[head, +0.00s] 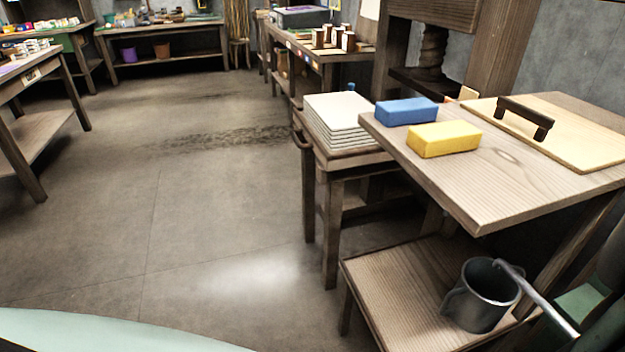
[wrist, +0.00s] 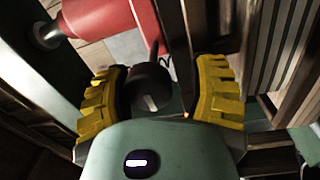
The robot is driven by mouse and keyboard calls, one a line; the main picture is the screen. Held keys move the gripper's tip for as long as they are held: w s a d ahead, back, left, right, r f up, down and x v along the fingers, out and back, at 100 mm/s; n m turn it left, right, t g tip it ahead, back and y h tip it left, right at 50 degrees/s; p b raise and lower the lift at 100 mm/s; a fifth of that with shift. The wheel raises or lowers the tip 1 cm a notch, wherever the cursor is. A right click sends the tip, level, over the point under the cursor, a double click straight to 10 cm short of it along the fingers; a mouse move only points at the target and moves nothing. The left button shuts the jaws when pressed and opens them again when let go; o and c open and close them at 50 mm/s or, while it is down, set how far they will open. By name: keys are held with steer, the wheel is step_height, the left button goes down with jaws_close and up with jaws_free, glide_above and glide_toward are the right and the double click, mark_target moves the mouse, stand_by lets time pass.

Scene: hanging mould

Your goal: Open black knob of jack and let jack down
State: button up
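In the wrist view, my gripper (wrist: 160,92) has its two yellow ridged fingers spread apart. A dark round knob (wrist: 150,82) with a thin stem or lever above it shows between them, nearer the left finger. I cannot tell whether either finger touches it. The red body of the jack (wrist: 98,16) lies just beyond, at the upper left, with a metal rod end at its left side. The head view shows neither the jack nor my gripper.
In the head view, a wooden table (head: 478,200) holds a blue block (head: 406,111), a yellow block (head: 443,139) and a board with a dark handle (head: 524,117). A metal mug (head: 478,297) stands on the low shelf. White sheets (head: 338,118) are stacked alongside. The floor at left is clear.

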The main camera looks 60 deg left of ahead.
steer(key=o, duration=0.4)
steer(key=shift+d+f, duration=0.1)
steer(key=shift+f, duration=0.1)
steer(key=shift+s, duration=0.15)
steer(key=v, duration=1.2)
steer(key=shift+r, duration=0.2)
